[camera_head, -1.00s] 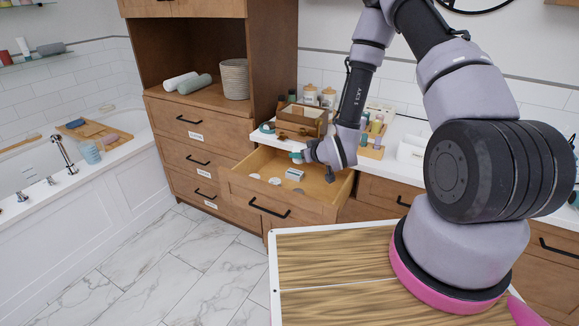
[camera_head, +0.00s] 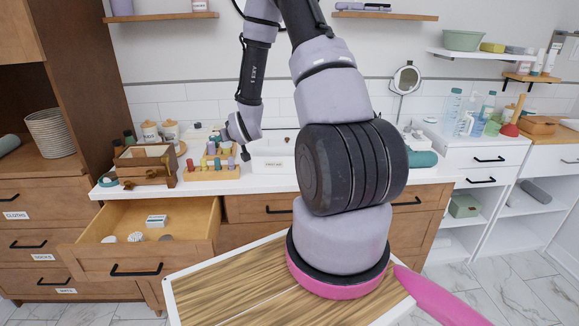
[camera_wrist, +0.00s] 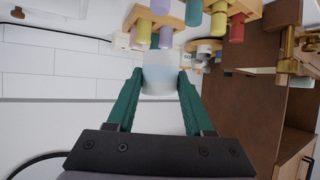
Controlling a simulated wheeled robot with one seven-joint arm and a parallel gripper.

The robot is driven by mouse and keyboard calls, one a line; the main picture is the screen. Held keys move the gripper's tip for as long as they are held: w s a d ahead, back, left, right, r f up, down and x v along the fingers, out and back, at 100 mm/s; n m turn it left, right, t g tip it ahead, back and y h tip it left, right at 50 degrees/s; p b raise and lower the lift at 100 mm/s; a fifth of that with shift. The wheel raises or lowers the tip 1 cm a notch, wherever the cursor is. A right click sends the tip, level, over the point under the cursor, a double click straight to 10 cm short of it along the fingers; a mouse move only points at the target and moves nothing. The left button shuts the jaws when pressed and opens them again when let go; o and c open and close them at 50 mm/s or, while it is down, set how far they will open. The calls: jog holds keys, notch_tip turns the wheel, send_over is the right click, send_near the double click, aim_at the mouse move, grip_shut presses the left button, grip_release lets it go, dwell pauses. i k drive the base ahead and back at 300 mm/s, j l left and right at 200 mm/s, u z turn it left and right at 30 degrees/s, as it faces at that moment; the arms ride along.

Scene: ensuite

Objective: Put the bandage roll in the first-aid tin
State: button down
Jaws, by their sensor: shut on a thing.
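My gripper (camera_wrist: 160,80) is shut on a whitish, pale blue-tinged roll (camera_wrist: 160,64), which I take to be the bandage roll; it sits between the green fingertips. In the head view my gripper end (camera_head: 222,136) is small, above the counter behind the rack of coloured bottles, and I cannot make out the roll there.
The rack of coloured bottles (camera_head: 212,172) and a wooden caddy (camera_head: 145,166) stand left of the white box. An open drawer (camera_head: 190,215) holding a small white box and round items juts out below. A dark green roll (camera_head: 421,159) lies to the right.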

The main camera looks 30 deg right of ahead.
aim_at(265, 165)
jog(key=j+z, duration=0.15)
jog(key=z, duration=0.25)
jog(key=j+z, duration=0.15)
jog(key=z, duration=0.2)
jog(key=j+z, duration=0.1)
jog(key=z, duration=0.3)
jog(key=k+j+z, duration=0.1)
jog(key=z, duration=0.3)
jog(key=j, duration=1.05)
jog(key=z, duration=0.05)
